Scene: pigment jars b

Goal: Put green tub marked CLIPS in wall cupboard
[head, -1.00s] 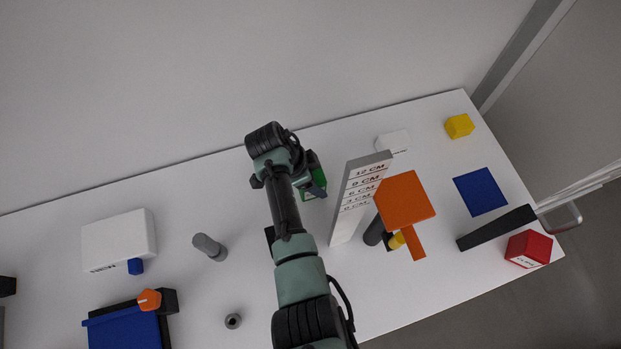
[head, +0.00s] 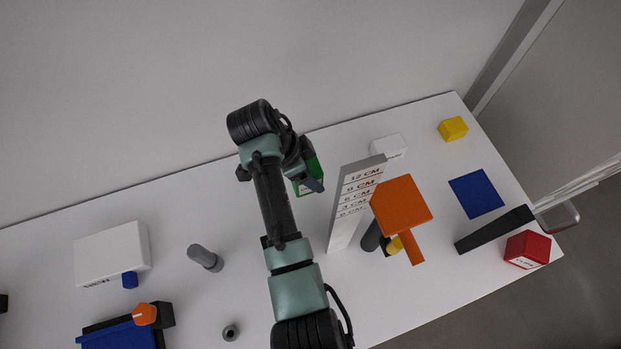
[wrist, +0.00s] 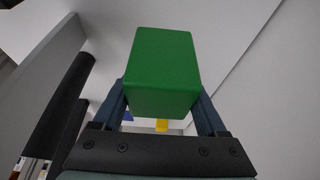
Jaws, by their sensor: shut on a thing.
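The green tub (head: 311,172) is in my gripper (head: 313,184), left of the upright height gauge in the head view. In the wrist view the green tub (wrist: 162,70) sits between the two fingers of my gripper (wrist: 165,108), which are shut on its sides. The tub appears held above the table, but how high is unclear. My arm hides part of it in the head view, and its CLIPS marking cannot be read. The wall cupboard is not recognisable in either view.
A white height gauge (head: 353,205) stands close right of my gripper, with an orange paddle shape (head: 401,204) beyond it. A white block (head: 388,146), yellow cube (head: 453,128), blue square (head: 476,193) and red box (head: 527,249) lie right. A white box (head: 112,252) lies left.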

